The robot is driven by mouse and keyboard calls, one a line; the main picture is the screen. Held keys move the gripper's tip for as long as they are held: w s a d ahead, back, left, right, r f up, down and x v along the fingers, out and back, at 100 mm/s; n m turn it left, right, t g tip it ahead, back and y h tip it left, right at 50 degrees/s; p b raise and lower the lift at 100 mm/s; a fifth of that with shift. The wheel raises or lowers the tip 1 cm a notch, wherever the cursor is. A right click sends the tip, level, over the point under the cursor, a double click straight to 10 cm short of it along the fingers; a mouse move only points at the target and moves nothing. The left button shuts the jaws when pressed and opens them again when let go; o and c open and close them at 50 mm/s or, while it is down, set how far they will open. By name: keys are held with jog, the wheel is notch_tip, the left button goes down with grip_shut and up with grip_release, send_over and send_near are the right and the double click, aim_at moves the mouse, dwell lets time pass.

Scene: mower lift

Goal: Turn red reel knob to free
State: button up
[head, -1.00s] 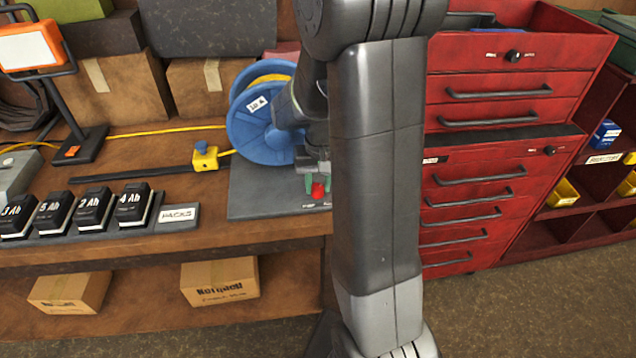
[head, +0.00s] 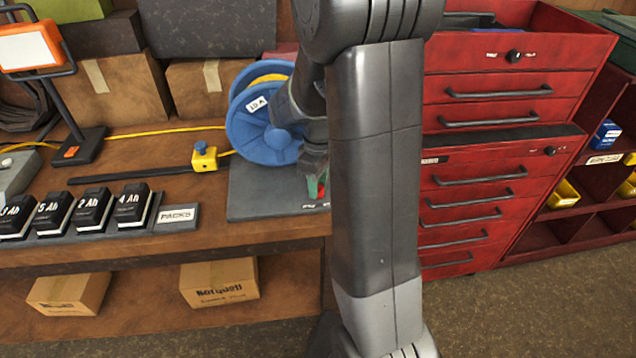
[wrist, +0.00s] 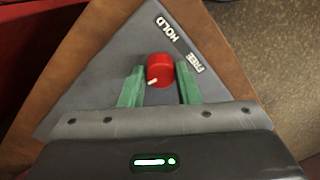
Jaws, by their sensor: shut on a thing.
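The red reel knob (wrist: 160,69) sits on a grey plate (wrist: 105,85) between the two green fingers of my gripper (wrist: 160,84) in the wrist view. The fingers are shut on its sides. A white mark on the knob is at its lower left. The words HOLD and FREE are printed on a dark strip (wrist: 182,43) above and right of the knob. In the head view, my gripper (head: 317,187) is at the plate's right side, with only a bit of red knob showing. The blue reel (head: 245,125) stands behind, partly covered by my arm.
The plate lies on a wooden bench (head: 130,245). Black battery packs (head: 92,207) stand in a row to the left, near a yellow block (head: 204,158). A red drawer cabinet (head: 480,160) is on the right. My arm blocks the view between bench and cabinet.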

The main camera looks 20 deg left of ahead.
jog(key=shift+n, duration=1.1)
jog(key=o, duration=1)
jog(key=shift+c, duration=0.2)
notch_tip(320, 180, up, 14)
jog(key=shift+w, duration=0.35)
jog(key=shift+f, duration=0.1)
